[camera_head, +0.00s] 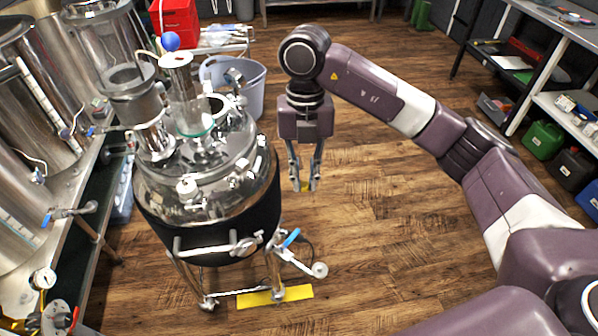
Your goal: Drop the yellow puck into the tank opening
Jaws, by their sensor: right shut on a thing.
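The tank (205,185) is a steel vessel with a dark jacket, standing left of centre on legs. Its lid carries several fittings, among them a glass-like cylinder near the top. I cannot tell for sure which fitting is the tank opening. My right gripper (304,186) points down just right of the tank, apart from it. It is shut on the yellow puck (304,186), of which only a small yellow part shows between the fingertips. My left gripper is not in view.
A yellow strip (275,296) lies on the floor by the tank's legs. A grey tub (236,88) and a red box (175,20) are behind the tank. More steel vessels (40,90) line the left. Shelves with canisters (543,139) stand at right. The middle floor is clear.

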